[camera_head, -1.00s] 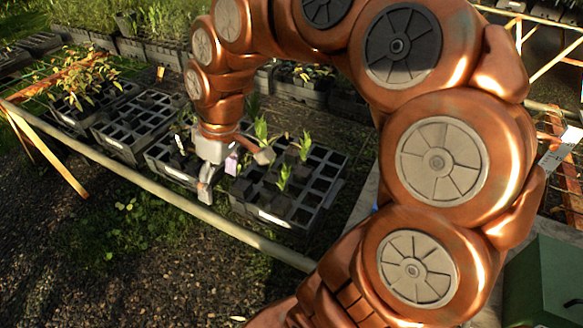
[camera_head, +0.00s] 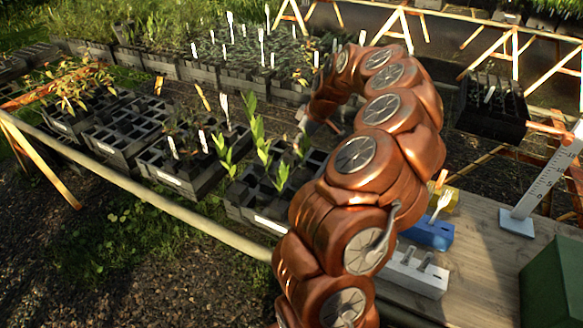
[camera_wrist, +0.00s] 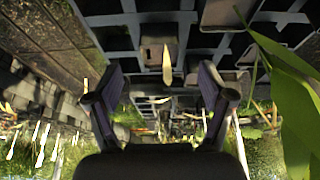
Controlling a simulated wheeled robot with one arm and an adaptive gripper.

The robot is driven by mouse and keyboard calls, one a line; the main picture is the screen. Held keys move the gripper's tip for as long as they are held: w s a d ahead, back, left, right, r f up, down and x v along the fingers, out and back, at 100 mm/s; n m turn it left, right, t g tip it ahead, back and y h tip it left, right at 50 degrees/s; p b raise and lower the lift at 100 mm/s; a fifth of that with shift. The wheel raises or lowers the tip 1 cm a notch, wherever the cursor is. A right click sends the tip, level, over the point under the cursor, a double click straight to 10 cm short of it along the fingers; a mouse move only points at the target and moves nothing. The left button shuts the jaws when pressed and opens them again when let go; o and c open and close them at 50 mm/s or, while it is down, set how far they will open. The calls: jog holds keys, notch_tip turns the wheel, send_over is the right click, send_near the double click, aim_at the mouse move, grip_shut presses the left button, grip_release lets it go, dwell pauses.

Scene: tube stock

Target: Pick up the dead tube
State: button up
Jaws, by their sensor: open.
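In the wrist view, my gripper (camera_wrist: 160,98) is open, with two dark fingers apart and nothing held between them. Just beyond the fingertips is a tan tube (camera_wrist: 150,50) in a dark square-celled tray, with a dry, yellowish leaf (camera_wrist: 167,66) at it; it looks like the dead tube. Large green leaves (camera_wrist: 290,90) hang close on the right side of the wrist view. In the head view my arm's end is over the front right tray (camera_head: 268,222), and the jaws are largely hidden. I cannot pick out the dead tube there.
Tall green seedlings (camera_head: 260,138) stand in the front right tray. More trays (camera_head: 125,130) lie to the left along a rail (camera_head: 160,207). A bench at right holds a blue block (camera_head: 428,233), a white block (camera_head: 413,277), an upright ruler (camera_head: 541,180) and a green box (camera_head: 552,275).

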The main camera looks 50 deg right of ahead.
aim_at(287, 159)
jog(key=shift+w+p+x, duration=0.15)
jog(key=shift+p+x, duration=0.35)
jog(key=shift+x, duration=1.15)
jog(key=shift+w+p+x, duration=0.1)
jog(key=shift+p+x, duration=0.4)
jog(key=shift+x, duration=1.15)
jog(key=shift+r, duration=0.1)
jog(key=c, duration=1.4)
jog(key=shift+r, duration=0.1)
